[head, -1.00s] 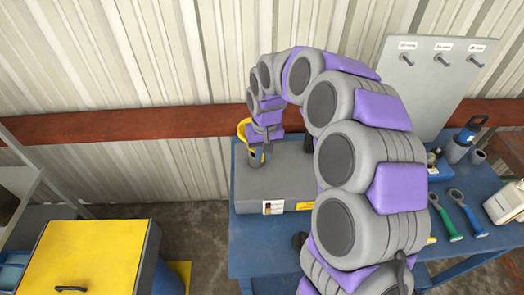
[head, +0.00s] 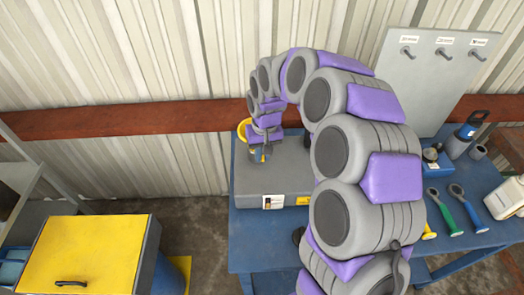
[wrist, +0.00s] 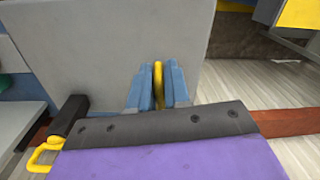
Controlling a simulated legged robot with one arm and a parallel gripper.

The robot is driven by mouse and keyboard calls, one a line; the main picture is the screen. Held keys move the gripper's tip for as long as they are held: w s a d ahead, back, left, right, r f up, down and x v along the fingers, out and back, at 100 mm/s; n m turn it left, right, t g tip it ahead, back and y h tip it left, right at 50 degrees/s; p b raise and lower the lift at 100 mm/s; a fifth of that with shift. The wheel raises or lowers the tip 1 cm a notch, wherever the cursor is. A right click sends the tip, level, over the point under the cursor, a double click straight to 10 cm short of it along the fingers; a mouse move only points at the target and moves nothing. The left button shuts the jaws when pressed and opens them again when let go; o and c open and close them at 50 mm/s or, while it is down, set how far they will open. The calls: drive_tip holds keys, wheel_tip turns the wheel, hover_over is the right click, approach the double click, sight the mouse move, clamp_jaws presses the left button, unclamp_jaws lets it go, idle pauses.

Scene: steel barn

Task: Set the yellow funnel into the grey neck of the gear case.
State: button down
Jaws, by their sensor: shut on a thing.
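The gear case (head: 274,181) is a grey box on the blue bench, and its plain grey face fills much of the wrist view (wrist: 235,62). My gripper (head: 263,155) points down over its left part. In the wrist view its blue fingers (wrist: 158,88) are shut on a thin yellow edge of the yellow funnel (wrist: 158,76). The grey neck cannot be made out clearly. I cannot tell whether the funnel touches the neck.
A yellow-topped cabinet (head: 86,255) stands at the left. To the right on the bench (head: 262,256) are green and blue-handled tools (head: 456,211), a white container (head: 507,199), a blue-topped flask (head: 463,136) and an upright grey hook panel (head: 424,85). A ribbed wall is behind.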

drive_tip(key=shift+f, duration=0.6)
drive_tip(key=c, duration=1)
unclamp_jaws()
wheel_tip(320, 180, up, 17)
drive_tip(key=p, duration=0.1)
drive_tip(key=shift+d, duration=0.3)
